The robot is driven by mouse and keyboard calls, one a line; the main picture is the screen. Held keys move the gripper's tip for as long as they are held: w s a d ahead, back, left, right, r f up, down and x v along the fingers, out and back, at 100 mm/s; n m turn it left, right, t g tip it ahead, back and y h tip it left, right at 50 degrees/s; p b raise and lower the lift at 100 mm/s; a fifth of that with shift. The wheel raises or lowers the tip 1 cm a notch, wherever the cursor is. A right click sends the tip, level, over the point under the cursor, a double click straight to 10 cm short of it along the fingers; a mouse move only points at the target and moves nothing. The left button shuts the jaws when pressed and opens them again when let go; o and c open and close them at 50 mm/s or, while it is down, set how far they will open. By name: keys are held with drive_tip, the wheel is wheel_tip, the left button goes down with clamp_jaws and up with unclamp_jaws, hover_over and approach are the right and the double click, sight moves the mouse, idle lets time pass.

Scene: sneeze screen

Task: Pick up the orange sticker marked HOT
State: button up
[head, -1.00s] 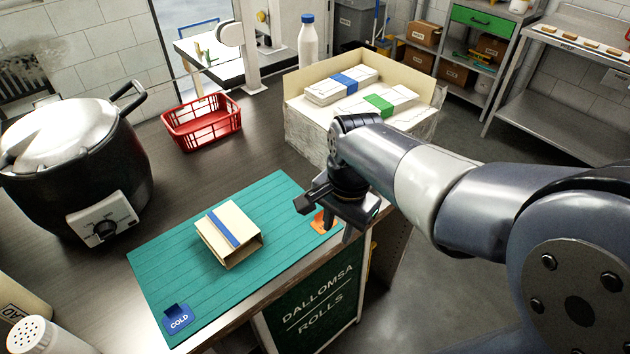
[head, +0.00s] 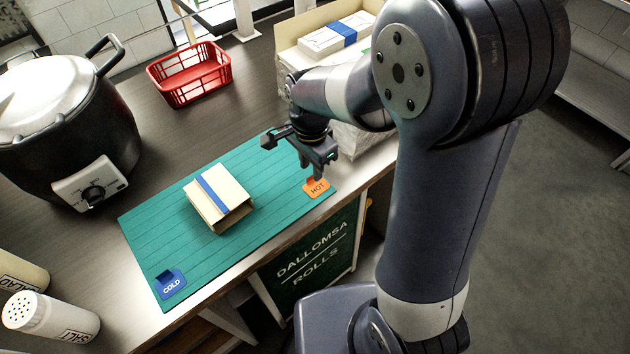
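The orange sticker marked HOT (head: 317,188) lies on the right end of the teal mat (head: 160,232), near the counter's front edge. Its lettering is readable and its upper edge is close below my gripper's finger. My gripper (head: 303,172) hangs just above and behind the sticker, pointing down. Its jaws look apart with nothing between them, and I see no contact with the sticker. The blue sticker marked COLD (head: 171,285) lies at the mat's near left corner.
A cream box with a blue band (head: 218,197) sits mid-mat, left of my gripper. A carton with packs (head: 335,38) is behind my arm.

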sight(316, 184)
drive_tip(key=shift+f, duration=1.45)
clamp_jaws()
